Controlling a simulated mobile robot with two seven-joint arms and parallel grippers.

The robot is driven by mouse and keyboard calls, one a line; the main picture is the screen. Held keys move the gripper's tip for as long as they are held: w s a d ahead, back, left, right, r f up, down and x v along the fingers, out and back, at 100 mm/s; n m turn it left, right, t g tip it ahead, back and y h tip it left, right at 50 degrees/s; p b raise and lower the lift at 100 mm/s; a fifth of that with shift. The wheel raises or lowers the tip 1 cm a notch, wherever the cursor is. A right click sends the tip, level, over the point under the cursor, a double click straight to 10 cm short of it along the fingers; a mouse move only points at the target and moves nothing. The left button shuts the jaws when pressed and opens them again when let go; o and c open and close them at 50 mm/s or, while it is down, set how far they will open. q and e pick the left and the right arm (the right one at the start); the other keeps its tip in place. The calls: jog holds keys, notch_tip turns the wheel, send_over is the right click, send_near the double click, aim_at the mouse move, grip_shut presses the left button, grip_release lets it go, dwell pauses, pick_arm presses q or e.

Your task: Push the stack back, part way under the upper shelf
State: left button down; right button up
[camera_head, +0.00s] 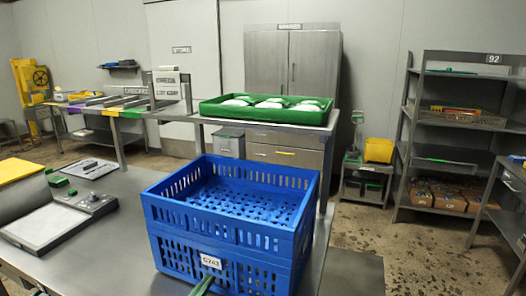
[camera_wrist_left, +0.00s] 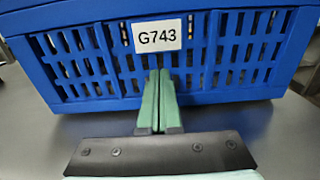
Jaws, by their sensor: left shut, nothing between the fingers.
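The blue crate stack (camera_head: 225,243) stands on the grey steel bench, with an empty crate at the top. Its front carries a white G743 label, which also shows in the left wrist view (camera_wrist_left: 158,36). My left gripper (camera_head: 203,284) is shut and empty, low at the stack's front face. In the left wrist view its green fingertips (camera_wrist_left: 159,78) lie just below the label, against or very near the slatted wall. The upper shelf (camera_head: 318,131) is behind and above the bench, partly hidden by the stack. My right gripper is not in view.
A green tray (camera_head: 290,117) with white items sits on the upper shelf. A flat device (camera_head: 45,226) and a clipboard (camera_head: 88,169) lie on the bench at left. Bare bench (camera_head: 127,184) shows left of the stack.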

aim_at(216, 270)
pick_arm(q)
jog(key=shift+b+x, duration=0.65)
jog(key=shift+x, duration=2)
jog(key=shift+b+x, duration=0.5)
jog(key=shift+x, duration=0.75)
jog(key=shift+s+a+p, duration=0.1)
jog(key=shift+s+p, duration=0.2)
jog(key=p+v, duration=0.2)
jog(key=v, duration=0.4)
jog(key=shift+v, duration=0.8)
